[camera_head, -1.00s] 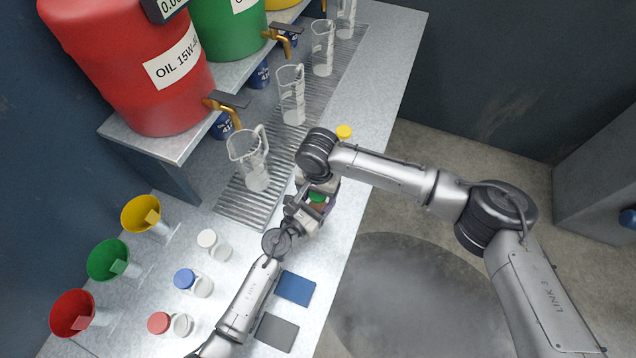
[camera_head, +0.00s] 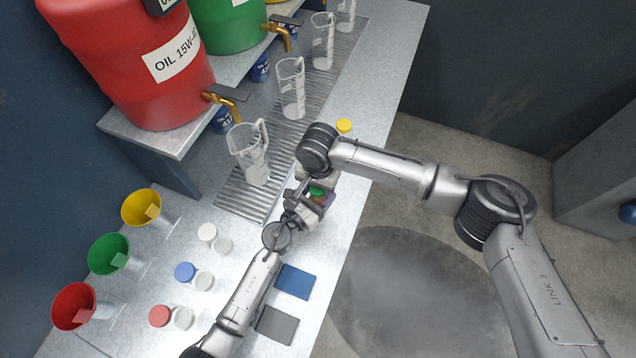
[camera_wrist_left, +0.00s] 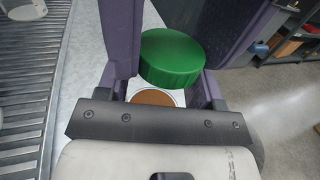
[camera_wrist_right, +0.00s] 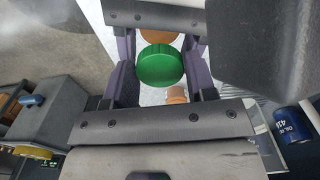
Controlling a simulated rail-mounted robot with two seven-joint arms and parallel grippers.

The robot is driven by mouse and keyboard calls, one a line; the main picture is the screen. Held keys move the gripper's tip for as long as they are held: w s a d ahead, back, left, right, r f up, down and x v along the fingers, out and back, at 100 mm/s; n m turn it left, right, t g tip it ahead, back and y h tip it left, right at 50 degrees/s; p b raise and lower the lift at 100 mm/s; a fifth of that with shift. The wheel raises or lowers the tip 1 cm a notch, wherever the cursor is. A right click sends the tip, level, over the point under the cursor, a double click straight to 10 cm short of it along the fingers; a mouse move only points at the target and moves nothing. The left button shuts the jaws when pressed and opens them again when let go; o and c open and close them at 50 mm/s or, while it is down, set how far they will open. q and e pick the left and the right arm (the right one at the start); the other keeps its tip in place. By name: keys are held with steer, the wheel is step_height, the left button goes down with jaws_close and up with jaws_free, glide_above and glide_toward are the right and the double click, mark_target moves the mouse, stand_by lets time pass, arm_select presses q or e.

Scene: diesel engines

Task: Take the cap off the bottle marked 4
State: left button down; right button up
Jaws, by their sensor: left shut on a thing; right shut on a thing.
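The green cap (camera_head: 317,191) is between the fingers of my right gripper (camera_head: 318,193). The cap also shows in the left wrist view (camera_wrist_left: 171,58) and in the right wrist view (camera_wrist_right: 160,66). A bottle's round open mouth with orange-brown inside (camera_wrist_left: 153,98) lies between the fingers of my left gripper (camera_wrist_left: 165,88). In both wrist views the cap stands apart from this mouth. My right gripper is shut on the cap, my left on the bottle. The bottle's body is mostly hidden and no number on it is readable.
Bottles with red (camera_head: 160,316), blue (camera_head: 185,271) and white (camera_head: 207,232) caps stand at the left. A yellow cap (camera_head: 344,126) shows behind my right wrist. Measuring jugs stand along the drip grating (camera_head: 235,196). Blue (camera_head: 296,282) and grey (camera_head: 278,325) pads lie near the bench edge.

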steer(key=o, duration=1)
steer(key=shift+r, duration=2.3)
arm_select(q)
steer(key=shift+c, duration=0.8)
jaws_free()
steer(key=v, duration=1.3)
arm_select(e)
steer(key=shift+f, duration=0.15)
arm_select(q)
steer(key=shift+s+a, duration=0.25)
steer(key=shift+s, duration=0.1)
arm_select(e)
steer(key=shift+o, duration=1.4)
